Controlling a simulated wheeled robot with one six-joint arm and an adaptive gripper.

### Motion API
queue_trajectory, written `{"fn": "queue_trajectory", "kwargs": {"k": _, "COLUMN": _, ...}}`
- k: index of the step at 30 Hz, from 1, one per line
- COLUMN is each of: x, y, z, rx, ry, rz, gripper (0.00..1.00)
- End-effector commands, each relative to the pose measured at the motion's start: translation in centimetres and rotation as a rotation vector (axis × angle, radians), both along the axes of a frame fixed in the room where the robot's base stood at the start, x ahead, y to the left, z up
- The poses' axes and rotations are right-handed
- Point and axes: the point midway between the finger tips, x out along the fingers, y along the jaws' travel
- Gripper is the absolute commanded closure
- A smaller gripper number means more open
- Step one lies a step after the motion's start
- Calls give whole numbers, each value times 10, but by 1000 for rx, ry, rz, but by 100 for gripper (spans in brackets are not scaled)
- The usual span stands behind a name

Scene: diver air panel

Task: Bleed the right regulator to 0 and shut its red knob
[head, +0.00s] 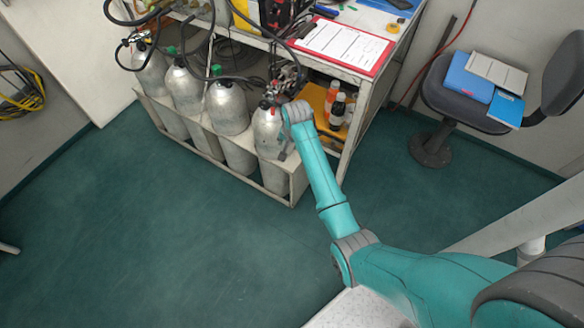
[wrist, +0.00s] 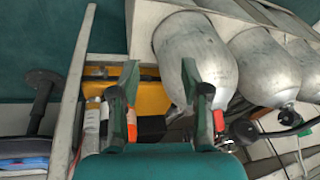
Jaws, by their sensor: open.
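Silver cylinders stand in a grey rack at the bench in the head view. In the wrist view the red knob (wrist: 219,120) is just right of my right finger, by the base of the silver cylinder's neck. A dark round part (wrist: 243,130), perhaps of the regulator, sits beside it. In the head view the black regulator and hoses (head: 286,84) are above this cylinder, partly behind my arm. My gripper (wrist: 160,72) is open, its fingers apart with nothing gripped. No gauge reading is legible.
A red clipboard (head: 380,62) lies on the bench top. Bottles (head: 338,108) and a yellow case (wrist: 152,97) are on the shelf at right. A chair (head: 455,100) stands further right. The green floor in front is clear.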

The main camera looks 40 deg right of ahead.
Motion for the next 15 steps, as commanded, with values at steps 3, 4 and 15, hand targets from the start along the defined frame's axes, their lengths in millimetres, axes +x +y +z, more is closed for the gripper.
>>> {"fn": "queue_trajectory", "kwargs": {"k": 3, "x": -12, "y": 10, "z": -14, "rx": -13, "ry": -22, "rz": 26, "gripper": 53}}
{"fn": "queue_trajectory", "kwargs": {"k": 4, "x": -15, "y": 13, "z": -17, "rx": -16, "ry": -29, "rz": 33, "gripper": 53}}
{"fn": "queue_trajectory", "kwargs": {"k": 15, "x": -45, "y": 35, "z": -43, "rx": -54, "ry": -94, "rz": 98, "gripper": 53}}
